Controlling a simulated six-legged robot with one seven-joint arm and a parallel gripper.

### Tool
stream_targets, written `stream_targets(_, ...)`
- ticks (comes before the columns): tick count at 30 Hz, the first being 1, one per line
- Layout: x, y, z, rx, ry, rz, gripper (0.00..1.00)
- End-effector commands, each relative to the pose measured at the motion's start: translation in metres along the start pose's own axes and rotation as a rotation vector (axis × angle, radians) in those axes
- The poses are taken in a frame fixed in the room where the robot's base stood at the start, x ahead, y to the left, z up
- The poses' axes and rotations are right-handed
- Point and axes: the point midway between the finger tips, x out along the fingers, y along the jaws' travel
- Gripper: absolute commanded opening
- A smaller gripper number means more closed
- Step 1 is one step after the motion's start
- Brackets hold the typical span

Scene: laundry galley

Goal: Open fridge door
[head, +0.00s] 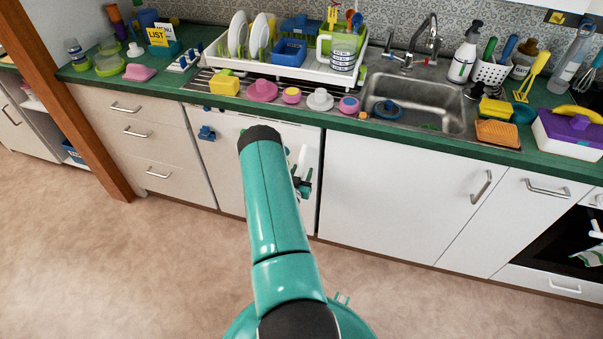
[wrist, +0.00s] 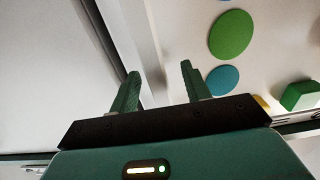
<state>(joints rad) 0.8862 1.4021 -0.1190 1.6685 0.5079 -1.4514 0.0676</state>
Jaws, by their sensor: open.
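The fridge door (head: 228,170) is the white front with magnets under the counter, left of the sink, in the head view. It looks flush with the fronts beside it. In the wrist view the door (wrist: 190,28) carries a green and a blue round magnet. A pale straight bar (wrist: 146,45), seemingly its handle, runs along the door's edge. My gripper (wrist: 158,82) is open, its dark green fingers apart, with the bar appearing between them; contact cannot be told. In the head view my arm hides much of the door, and my gripper (head: 304,184) shows only partly.
White drawers (head: 140,140) stand left of the door and a plain white cabinet (head: 395,190) stands right. The green counter (head: 375,128) above holds a dish rack (head: 225,60), a sink (head: 440,100) and several small items. A brown post (head: 75,110) rises at left. The floor (head: 130,270) in front is clear.

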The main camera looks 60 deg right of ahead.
Motion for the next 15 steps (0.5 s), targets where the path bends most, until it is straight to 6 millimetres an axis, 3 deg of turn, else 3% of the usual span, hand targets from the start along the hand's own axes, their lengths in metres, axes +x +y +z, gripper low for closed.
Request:
stream_targets(3, -0.0003, 0.0, 0.0001, 0.0, 0.0, 0.0, 0.43)
stream_targets(10, -0.0005, -0.0001, 0.0001, 0.0, 0.0, 0.0, 0.0)
stream_targets(15, -0.0008, -0.0001, 0.0001, 0.0, -0.001, 0.001, 0.0)
